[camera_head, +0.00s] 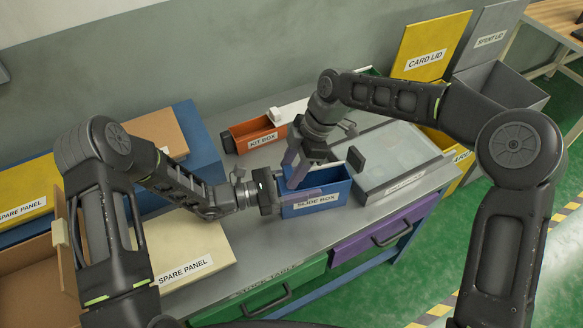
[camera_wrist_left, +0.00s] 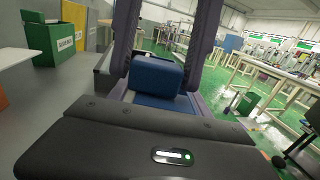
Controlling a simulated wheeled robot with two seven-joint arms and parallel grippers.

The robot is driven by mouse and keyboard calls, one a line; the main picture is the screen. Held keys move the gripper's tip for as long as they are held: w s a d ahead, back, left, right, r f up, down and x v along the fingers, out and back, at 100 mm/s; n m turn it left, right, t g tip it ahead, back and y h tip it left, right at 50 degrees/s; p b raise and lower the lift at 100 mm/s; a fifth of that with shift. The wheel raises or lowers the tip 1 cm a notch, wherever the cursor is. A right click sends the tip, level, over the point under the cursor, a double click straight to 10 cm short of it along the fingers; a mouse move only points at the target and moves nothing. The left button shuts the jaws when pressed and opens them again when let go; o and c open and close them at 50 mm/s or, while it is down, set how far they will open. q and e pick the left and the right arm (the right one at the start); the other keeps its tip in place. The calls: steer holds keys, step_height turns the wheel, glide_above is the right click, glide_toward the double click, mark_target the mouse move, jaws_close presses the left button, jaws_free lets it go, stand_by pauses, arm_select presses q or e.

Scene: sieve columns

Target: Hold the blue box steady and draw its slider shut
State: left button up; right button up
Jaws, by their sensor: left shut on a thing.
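The blue box (camera_head: 318,208), labelled SLIDE BOX, stands upright on the grey table near its front edge. My left gripper (camera_head: 302,187) reaches in from the left and is shut on the box. In the left wrist view its fingers (camera_wrist_left: 165,45) stand on either side of the blue box (camera_wrist_left: 157,76). My right gripper (camera_head: 322,160) points down over the box top from behind. Its fingertips are hard to make out, so I cannot tell its opening. A dark block (camera_head: 356,159) sits at the box's right end.
An orange kit box (camera_head: 258,137) stands behind the blue box. A grey flat-lidded case (camera_head: 395,165) is close on its right. A cream spare panel (camera_head: 195,250) lies to the left. Purple (camera_head: 385,232) and green (camera_head: 265,297) drawers are below the table top.

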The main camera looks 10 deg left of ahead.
jaws_close()
stand_by(0.6)
